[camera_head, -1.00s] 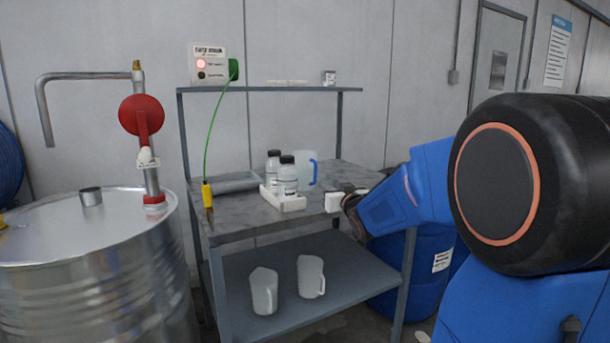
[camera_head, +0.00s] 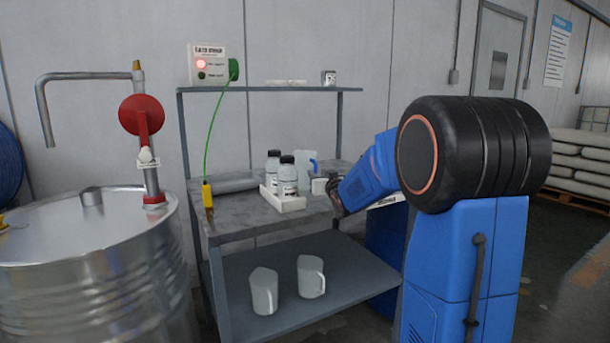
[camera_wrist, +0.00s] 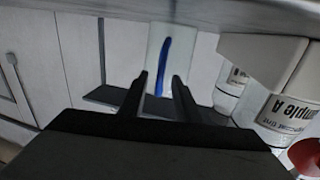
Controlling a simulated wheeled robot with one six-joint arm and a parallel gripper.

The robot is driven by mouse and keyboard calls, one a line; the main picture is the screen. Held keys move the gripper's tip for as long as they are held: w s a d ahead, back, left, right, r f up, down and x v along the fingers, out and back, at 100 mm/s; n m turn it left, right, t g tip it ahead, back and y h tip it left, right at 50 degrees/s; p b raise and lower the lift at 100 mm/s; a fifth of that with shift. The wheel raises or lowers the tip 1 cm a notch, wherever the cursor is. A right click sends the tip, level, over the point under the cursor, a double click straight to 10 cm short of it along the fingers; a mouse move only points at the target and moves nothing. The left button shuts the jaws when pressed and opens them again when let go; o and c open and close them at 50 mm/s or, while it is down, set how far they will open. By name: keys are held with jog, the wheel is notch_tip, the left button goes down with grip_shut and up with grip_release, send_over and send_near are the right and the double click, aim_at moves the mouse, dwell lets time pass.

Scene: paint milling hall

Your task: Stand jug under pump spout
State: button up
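A clear jug with a blue handle (camera_head: 305,166) stands on the bench top, behind the sample bottles. In the wrist view its blue handle (camera_wrist: 163,65) shows upright between my fingertips, and the picture is upside down. My gripper (camera_wrist: 160,77) is open, its two fingers apart on either side of the handle in the picture. I cannot tell whether they reach around it. The pump spout (camera_head: 45,125) is a bent grey pipe with its end pointing down, left of the red pump (camera_head: 140,115) on the steel drum (camera_head: 95,270).
Two white-labelled bottles stand in a white tray (camera_head: 290,203) close beside the jug. A green cable with a yellow clamp (camera_head: 207,195) hangs at the bench's left end. A bench-top shelf (camera_head: 270,89) runs behind.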

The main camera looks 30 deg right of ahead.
jog(key=shift+w+d, duration=0.15)
jog(key=shift+w, duration=0.8)
grip_shut()
